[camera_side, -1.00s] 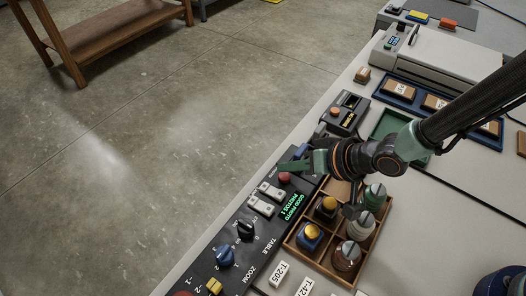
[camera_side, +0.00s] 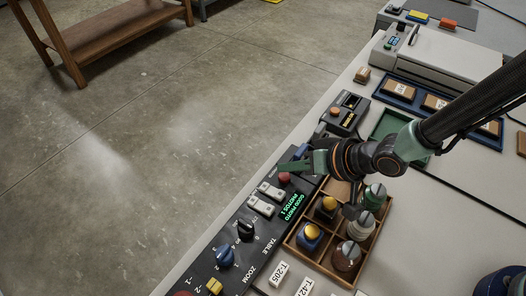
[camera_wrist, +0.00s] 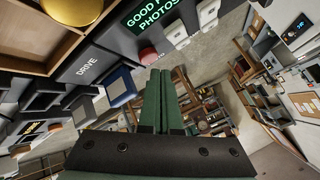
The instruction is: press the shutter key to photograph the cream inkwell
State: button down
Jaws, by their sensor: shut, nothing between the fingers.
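The control panel (camera_side: 225,240) has a red round key (camera_side: 284,178), which also shows in the wrist view (camera_wrist: 149,56). Whether this is the shutter key I cannot read. The green display (camera_side: 292,206) reads "GOOD PHOTO" and "PHOTOS 1". My gripper (camera_side: 284,166) is shut and empty, its green fingers just above the panel near the red key and a blue key (camera_wrist: 120,87). I cannot tell if the fingertips touch a key. A cream inkwell (camera_side: 361,228) with a grey top stands in a compartment of the wooden tray (camera_side: 289,243), among other inkwells.
Two white rocker keys (camera_side: 261,206), a black knob (camera_side: 245,230) and a blue knob (camera_side: 224,257) sit along the panel. A small dark device with an orange button (camera_side: 335,112) stands beyond my gripper. A green tray (camera_side: 384,124) lies behind the arm.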

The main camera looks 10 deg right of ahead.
aim_at(288, 182)
jog(key=shift+f, duration=0.15)
jog(key=shift+s+a+f, duration=0.1)
jog(key=shift+a+f, duration=0.05)
jog(key=shift+f, duration=0.15)
jog(key=shift+f, duration=0.45)
dwell(0.6)
jog(key=shift+r, duration=0.9)
jog(key=shift+r, duration=2.5)
